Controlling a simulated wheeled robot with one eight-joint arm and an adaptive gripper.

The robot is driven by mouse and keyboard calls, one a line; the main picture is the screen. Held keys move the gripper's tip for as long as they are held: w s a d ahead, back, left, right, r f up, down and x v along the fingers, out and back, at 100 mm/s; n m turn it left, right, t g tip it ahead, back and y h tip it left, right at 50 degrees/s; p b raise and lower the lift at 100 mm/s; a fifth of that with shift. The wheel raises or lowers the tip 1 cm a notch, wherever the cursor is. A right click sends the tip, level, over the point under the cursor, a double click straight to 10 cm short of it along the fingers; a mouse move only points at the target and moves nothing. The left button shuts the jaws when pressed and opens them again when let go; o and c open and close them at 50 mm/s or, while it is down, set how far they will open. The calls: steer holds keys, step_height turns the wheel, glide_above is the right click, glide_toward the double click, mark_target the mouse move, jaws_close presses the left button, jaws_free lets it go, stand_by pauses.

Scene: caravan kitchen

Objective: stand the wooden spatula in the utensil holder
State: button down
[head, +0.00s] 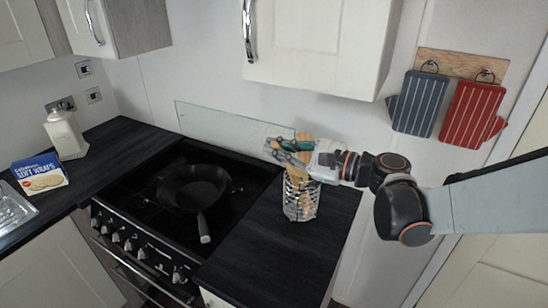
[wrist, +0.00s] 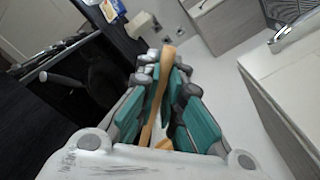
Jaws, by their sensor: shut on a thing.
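The utensil holder (head: 301,211), a metal wire basket, stands on the dark worktop right of the hob. My gripper (head: 283,149) is above it, pointing left in the head view. The wooden spatula (wrist: 159,88) lies between the teal finger pads in the wrist view, and my gripper (wrist: 167,88) is shut on it. In the head view, wood (head: 304,138) shows just above the fingers, and more wood shows below them at the holder's mouth. The fingers hide the join, so I cannot tell how much belongs to the spatula or whether its lower end is inside the holder.
A black frying pan (head: 193,188) sits on the hob, its handle towards the front. A glass splashback (head: 225,123) stands behind. A blue oven mitt (head: 420,104) and a red one (head: 470,112) hang at right. The worktop (head: 265,250) in front of the holder is clear.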

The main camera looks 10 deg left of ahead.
mark_target(291, 166)
steer(key=shift+w+d+f+b, duration=0.4)
steer(key=shift+w+f+b, duration=0.75)
steer(key=shift+f, duration=0.4)
steer(key=shift+w+d+f+b, duration=0.35)
steer(key=shift+w+f+b, duration=0.85)
steer(key=shift+f, duration=0.35)
steer(key=shift+w+d+f+b, duration=0.4)
steer(key=shift+w+f+b, duration=0.75)
steer(key=shift+f, duration=0.4)
steer(key=c, duration=1.6)
jaws_free()
steer(key=shift+w+d+f, duration=0.1)
steer(key=shift+w, duration=0.2)
steer(key=shift+s, duration=0.2)
steer(key=v, duration=1.2)
